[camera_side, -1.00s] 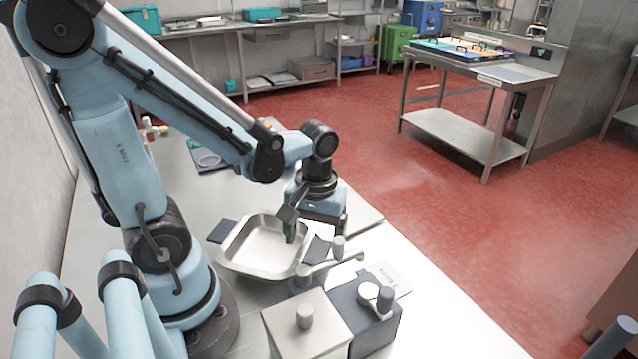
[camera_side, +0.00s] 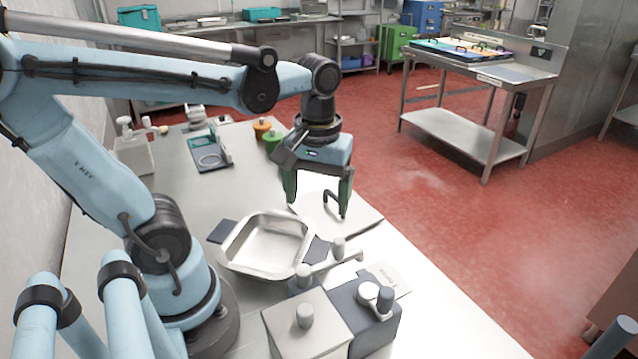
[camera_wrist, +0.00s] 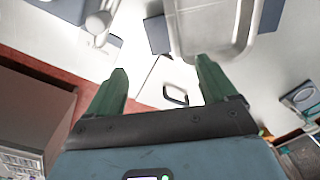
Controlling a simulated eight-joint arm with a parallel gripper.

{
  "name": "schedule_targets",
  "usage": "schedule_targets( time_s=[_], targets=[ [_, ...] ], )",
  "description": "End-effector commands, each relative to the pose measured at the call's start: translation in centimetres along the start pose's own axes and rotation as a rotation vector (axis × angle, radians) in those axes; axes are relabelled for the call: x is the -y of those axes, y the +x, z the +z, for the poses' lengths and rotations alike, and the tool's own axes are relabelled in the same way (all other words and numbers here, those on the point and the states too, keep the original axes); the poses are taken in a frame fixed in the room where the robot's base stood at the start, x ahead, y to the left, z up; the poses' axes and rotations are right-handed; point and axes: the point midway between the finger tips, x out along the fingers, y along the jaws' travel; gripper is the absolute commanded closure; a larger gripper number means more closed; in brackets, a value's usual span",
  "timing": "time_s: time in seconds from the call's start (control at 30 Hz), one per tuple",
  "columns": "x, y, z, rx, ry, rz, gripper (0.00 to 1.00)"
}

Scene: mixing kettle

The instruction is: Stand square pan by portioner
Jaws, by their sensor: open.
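The pan also shows at the top of the wrist view (camera_wrist: 214,50). My gripper (camera_side: 317,205) is open and empty. Its green fingers hang above and behind the pan, over a pale board with a dark handle (camera_side: 333,199). In the wrist view the fingers (camera_wrist: 160,82) are spread apart with the handle visible between them, and the pan lies beyond their tips.
Dark pads (camera_side: 222,232) lie at the pan's left and right sides. Farther back stand a dark stand with a ring (camera_side: 209,155), orange and green-topped containers (camera_side: 268,136) and a white dispenser bottle (camera_side: 133,150). The worktop's right edge drops to the red floor.

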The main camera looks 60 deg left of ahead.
Motion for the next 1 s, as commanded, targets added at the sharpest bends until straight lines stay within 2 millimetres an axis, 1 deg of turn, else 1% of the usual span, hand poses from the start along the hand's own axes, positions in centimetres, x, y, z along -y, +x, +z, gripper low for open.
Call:
schedule_targets(
  time_s=[0.07, 0.2, 0.3, 0.4, 0.57, 1.0],
  targets=[
    [-0.6, 0.3, -0.1, -0.062, 0.095, 0.050, 0.15],
    [-2.3, 0.8, -0.7, -0.260, 0.365, 0.167, 0.15],
    [-3.5, 0.8, -1.0, -0.406, 0.537, 0.222, 0.15],
    [-4.3, 0.6, -1.3, -0.515, 0.652, 0.249, 0.15],
    [-4.8, 0.3, -1.5, -0.580, 0.718, 0.258, 0.15],
    [-4.7, 0.3, -1.5, -0.577, 0.714, 0.257, 0.15]
  ],
)
